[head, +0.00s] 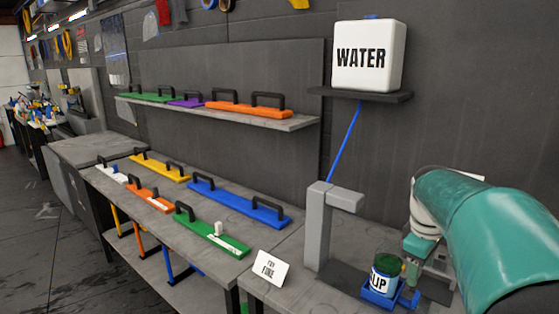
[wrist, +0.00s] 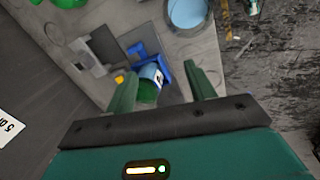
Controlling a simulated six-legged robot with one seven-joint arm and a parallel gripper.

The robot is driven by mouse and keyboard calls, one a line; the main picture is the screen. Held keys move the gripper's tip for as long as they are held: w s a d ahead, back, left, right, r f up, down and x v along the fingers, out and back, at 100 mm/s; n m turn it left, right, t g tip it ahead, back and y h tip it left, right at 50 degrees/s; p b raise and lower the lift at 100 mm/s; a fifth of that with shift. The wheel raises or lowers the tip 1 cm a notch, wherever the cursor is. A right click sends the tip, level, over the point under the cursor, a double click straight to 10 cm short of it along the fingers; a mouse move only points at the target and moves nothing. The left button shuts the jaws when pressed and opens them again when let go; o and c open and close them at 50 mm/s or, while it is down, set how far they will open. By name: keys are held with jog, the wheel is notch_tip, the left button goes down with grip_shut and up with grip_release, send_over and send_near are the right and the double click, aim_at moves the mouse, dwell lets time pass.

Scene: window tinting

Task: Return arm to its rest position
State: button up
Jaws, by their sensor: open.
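My teal arm (head: 500,230) reaches in from the right edge in the head view, with its end close to and behind a cup (head: 382,280). The cup has a white label reading "UP" in part and a dark green top, and sits in a blue holder (head: 378,300) on the bench. In the wrist view my gripper (wrist: 163,70) has its two green fingers apart. The cup (wrist: 150,83) and blue holder (wrist: 163,72) show beyond and between the fingers. The fingers seem empty; the exact gap to the cup cannot be told.
A grey faucet-like post (head: 320,225) stands left of the cup. Above it a white WATER tank (head: 369,56) rests on a dark shelf (head: 360,95). A small sign (head: 269,270) stands on the bench. Colored handled tools lie on the left bench and wall shelf (head: 220,115).

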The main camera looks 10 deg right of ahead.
jog(key=s+a+m+t+y, duration=0.1)
jog(key=s+a, duration=0.4)
jog(key=a, duration=0.8)
jog(key=s+a+f+m+t, duration=0.1)
jog(key=s+a+m+t, duration=0.2)
jog(key=a, duration=1.1)
jog(key=s+m, duration=0.1)
jog(key=s, duration=0.2)
jog(key=shift+s+f+m+t+y, duration=0.2)
jog(key=shift+f+m+t+y, duration=0.1)
jog(key=shift+t+y, duration=0.1)
